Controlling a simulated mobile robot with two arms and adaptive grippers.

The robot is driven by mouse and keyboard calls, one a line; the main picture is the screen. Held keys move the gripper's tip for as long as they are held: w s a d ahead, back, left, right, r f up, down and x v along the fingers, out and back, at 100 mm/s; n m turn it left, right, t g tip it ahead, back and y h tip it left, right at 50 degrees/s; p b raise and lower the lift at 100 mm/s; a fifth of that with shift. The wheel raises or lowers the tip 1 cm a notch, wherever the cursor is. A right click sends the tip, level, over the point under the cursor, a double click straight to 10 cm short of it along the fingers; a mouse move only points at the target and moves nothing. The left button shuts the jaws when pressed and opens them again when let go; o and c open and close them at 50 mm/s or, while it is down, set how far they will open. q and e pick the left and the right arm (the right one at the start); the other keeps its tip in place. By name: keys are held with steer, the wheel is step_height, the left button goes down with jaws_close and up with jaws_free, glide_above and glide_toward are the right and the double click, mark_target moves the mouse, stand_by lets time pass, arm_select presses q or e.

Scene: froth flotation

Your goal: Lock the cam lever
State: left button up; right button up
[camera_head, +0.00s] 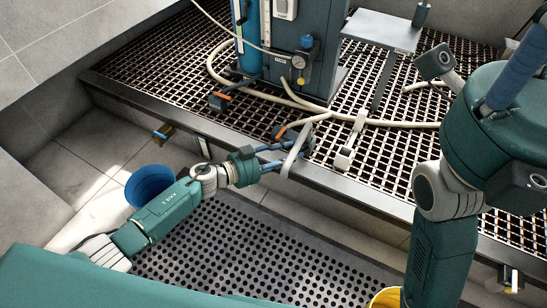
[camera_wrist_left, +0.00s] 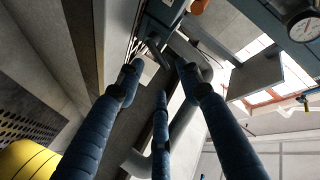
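My left gripper (camera_head: 285,156) reaches over the front edge of the grated bench, its blue fingers around or beside a pale grey hose end (camera_head: 297,148). In the left wrist view its three fingers (camera_wrist_left: 158,82) are spread apart, with a grey curved pipe (camera_wrist_left: 187,118) passing among them and nothing clearly clamped. An orange-handled lever (camera_head: 288,129) sits just behind the left fingertips; another orange-handled lever (camera_head: 221,96) is farther left. I cannot tell which part is the cam lever. My right gripper (camera_head: 510,75) is close to the camera; its fingertips are partly cut off.
A blue bucket (camera_head: 148,187) stands on the floor at left. A yellow bucket (camera_head: 384,298) is at the bottom.

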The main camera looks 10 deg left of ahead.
arm_select(q)
steer(key=v, duration=0.7)
steer(key=shift+a+r, duration=0.1)
